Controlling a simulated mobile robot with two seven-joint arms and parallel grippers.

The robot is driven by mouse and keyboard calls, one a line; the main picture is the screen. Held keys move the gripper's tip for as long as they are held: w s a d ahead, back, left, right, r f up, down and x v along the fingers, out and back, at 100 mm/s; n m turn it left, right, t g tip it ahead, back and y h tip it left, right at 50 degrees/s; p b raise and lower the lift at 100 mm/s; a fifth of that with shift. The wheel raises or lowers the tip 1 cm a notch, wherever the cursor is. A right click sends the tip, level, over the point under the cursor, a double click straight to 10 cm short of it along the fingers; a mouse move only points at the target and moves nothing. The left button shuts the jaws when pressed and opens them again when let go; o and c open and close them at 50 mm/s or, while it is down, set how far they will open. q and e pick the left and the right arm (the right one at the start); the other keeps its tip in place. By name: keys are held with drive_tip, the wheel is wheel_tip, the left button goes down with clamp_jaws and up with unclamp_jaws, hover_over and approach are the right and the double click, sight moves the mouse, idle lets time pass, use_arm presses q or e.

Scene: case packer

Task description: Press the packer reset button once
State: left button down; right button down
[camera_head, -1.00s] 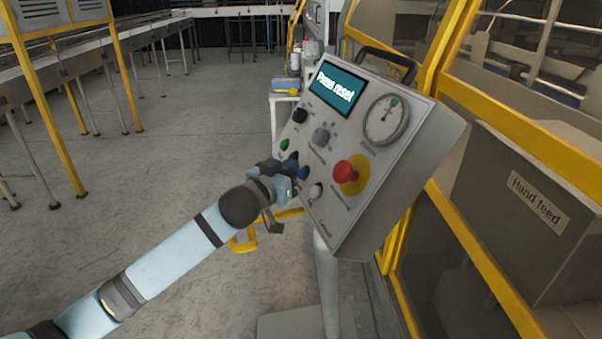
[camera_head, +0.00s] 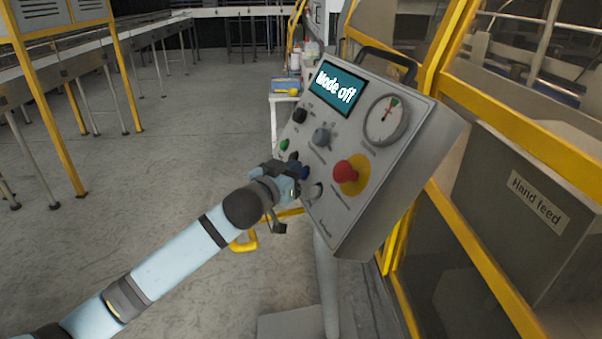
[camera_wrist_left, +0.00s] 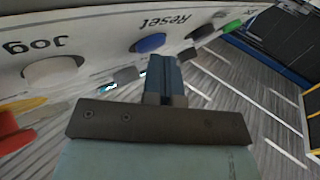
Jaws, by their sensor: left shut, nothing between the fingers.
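The tilted grey control panel (camera_head: 345,215) stands in the middle of the head view. Its display (camera_head: 336,88) reads "Mode off". The blue button (camera_head: 304,173) sits low on the panel face. In the left wrist view the blue button (camera_wrist_left: 150,43) has the label "Reset" beside it. My left gripper (camera_head: 294,166) is shut and empty, close to the panel by the blue button. In the left wrist view its shut fingers (camera_wrist_left: 163,72) point toward the panel just beside the blue button. I cannot tell whether they touch it. My right gripper is not in view.
Nearby on the panel are a red mushroom button (camera_head: 344,173), a grey knob (camera_head: 322,136), a green button (camera_head: 284,145), a black button (camera_head: 300,115), a white button (camera_head: 315,190) and a gauge (camera_head: 386,120). A yellow-framed machine (camera_head: 520,130) stands right. Open floor lies left.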

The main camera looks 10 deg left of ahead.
use_arm(q)
drive_tip(key=shift+s+a+r+p, duration=0.35)
drive_tip(key=shift+s+a+p, duration=0.05)
drive_tip(key=shift+a+p, duration=0.15)
drive_tip(key=shift+r, duration=0.1)
drive_tip(key=a+p, duration=0.1)
drive_tip(key=s+a+r+p, duration=0.2)
drive_tip(key=shift+s+a+r, duration=0.15)
drive_tip(key=shift+a, duration=0.2)
idle(0.6)
